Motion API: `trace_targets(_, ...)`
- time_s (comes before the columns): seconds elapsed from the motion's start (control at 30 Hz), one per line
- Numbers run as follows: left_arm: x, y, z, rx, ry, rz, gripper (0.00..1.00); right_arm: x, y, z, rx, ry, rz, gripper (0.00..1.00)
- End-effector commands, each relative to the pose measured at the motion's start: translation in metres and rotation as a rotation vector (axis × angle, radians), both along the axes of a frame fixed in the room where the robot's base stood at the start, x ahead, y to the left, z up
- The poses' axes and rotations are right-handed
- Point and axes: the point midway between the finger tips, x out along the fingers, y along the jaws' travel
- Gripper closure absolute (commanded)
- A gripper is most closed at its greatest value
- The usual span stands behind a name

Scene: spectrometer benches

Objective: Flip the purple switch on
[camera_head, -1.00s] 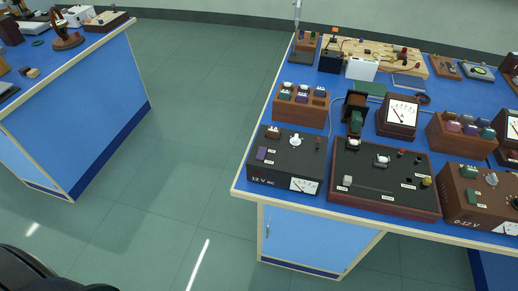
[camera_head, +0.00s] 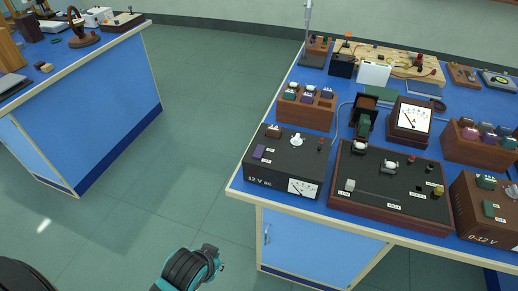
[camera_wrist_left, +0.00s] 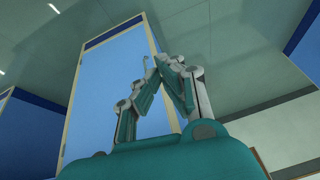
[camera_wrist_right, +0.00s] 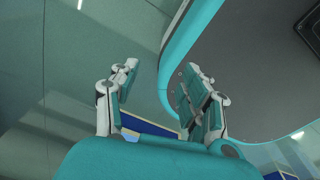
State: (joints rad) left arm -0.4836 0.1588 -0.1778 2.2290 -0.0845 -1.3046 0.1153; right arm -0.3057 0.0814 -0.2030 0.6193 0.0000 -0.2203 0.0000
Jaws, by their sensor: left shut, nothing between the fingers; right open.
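The purple switch (camera_head: 259,151) sits on the top left of the black 12 V DC box (camera_head: 284,166), near the front left corner of the right bench. It is small, and its on or off position is hard to tell. A black and teal part of my arm (camera_head: 190,270) shows at the bottom of the head view, below and left of the bench. My left gripper (camera_wrist_left: 168,62) is shut and empty in its wrist view, with a blue cabinet face beyond. My right gripper (camera_wrist_right: 158,76) is open and empty in its wrist view. The switch shows in neither wrist view.
A brown switch (camera_head: 273,131), a white knob (camera_head: 297,140) and a dial share the black box. A wider black panel box (camera_head: 390,190) stands close to its right, and a wooden rack (camera_head: 307,106) behind it. Open floor (camera_head: 200,140) lies left of the bench.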

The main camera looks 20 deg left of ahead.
Motion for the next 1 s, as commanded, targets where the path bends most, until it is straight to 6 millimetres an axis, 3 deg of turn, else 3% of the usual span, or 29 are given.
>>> trace_targets(0.03, 0.027, 0.002, 0.038, 0.014, -0.134, 0.021, 1.00, 0.002, -0.003, -0.006, -0.004, -0.002, -0.001, 0.54)
trace_targets(0.2, 0.103, -0.005, 0.149, -0.015, -0.584, 0.088, 1.00, 0.005, -0.006, -0.008, -0.008, -0.006, -0.005, 0.54)
trace_targets(0.3, 0.129, -0.018, 0.199, -0.065, -0.793, 0.076, 1.00, 0.005, -0.006, -0.008, -0.007, -0.007, -0.005, 0.54)
trace_targets(0.4, 0.141, -0.030, 0.233, -0.115, -0.931, 0.049, 1.00, 0.006, -0.006, -0.008, -0.006, -0.008, -0.005, 0.54)
trace_targets(0.5, 0.146, -0.038, 0.251, -0.146, -1.003, 0.030, 1.00, 0.006, -0.004, -0.008, -0.005, -0.007, -0.004, 0.54)
trace_targets(0.6, 0.147, -0.041, 0.257, -0.159, -1.026, 0.022, 1.00, 0.006, -0.001, -0.009, -0.001, -0.007, -0.005, 0.54)
trace_targets(1.0, 0.153, -0.041, 0.256, -0.157, -1.023, 0.023, 1.00, 0.006, 0.007, -0.006, 0.008, -0.007, -0.003, 0.54)
